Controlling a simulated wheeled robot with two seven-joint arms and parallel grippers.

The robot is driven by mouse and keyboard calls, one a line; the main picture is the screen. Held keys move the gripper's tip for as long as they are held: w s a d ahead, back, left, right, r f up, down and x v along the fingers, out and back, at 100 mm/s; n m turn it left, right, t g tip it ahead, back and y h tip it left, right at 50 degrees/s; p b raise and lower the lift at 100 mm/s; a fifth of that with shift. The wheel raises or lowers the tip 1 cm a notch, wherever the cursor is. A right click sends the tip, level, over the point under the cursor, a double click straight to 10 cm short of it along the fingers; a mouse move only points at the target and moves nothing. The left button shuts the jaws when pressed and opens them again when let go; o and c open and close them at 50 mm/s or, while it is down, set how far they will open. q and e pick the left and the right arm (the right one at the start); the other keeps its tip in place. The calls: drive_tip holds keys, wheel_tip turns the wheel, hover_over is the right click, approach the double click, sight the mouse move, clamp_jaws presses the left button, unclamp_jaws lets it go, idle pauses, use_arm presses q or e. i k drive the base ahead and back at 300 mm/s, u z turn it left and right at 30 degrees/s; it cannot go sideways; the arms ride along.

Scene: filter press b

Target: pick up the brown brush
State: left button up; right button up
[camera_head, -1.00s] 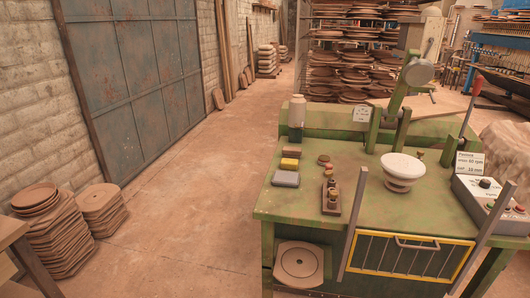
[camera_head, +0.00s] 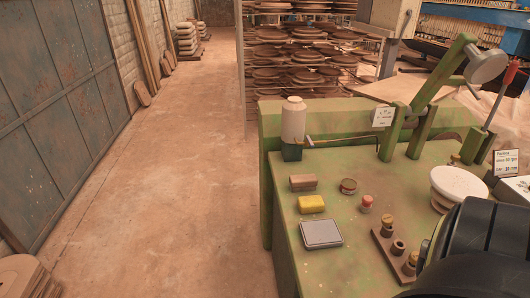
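A small brown block (camera_head: 303,183), which looks like the brown brush, lies on the left part of the green bench top (camera_head: 345,265). It is just behind a yellow block (camera_head: 311,204). Nothing touches it from above, and its bristles cannot be made out clearly. A large black rounded part, apparently of my own arm, fills the lower right corner. It is well to the right of the brush and hides part of the bench. The fingers of both my grippers are out of view.
A grey rectangular pad (camera_head: 321,234) lies in front of the yellow block. Small round pieces (camera_head: 348,186) and a wooden holder (camera_head: 396,250) stand to the right. A white bottle (camera_head: 293,120) stands behind. A white bowl (camera_head: 458,187) is farther right. Open floor lies left.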

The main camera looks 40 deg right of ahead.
sight(299, 183)
drive_tip(key=i, duration=2)
drive_tip(key=z, duration=4.05)
drive_tip(key=i, duration=0.5)
drive_tip(key=z, duration=0.05)
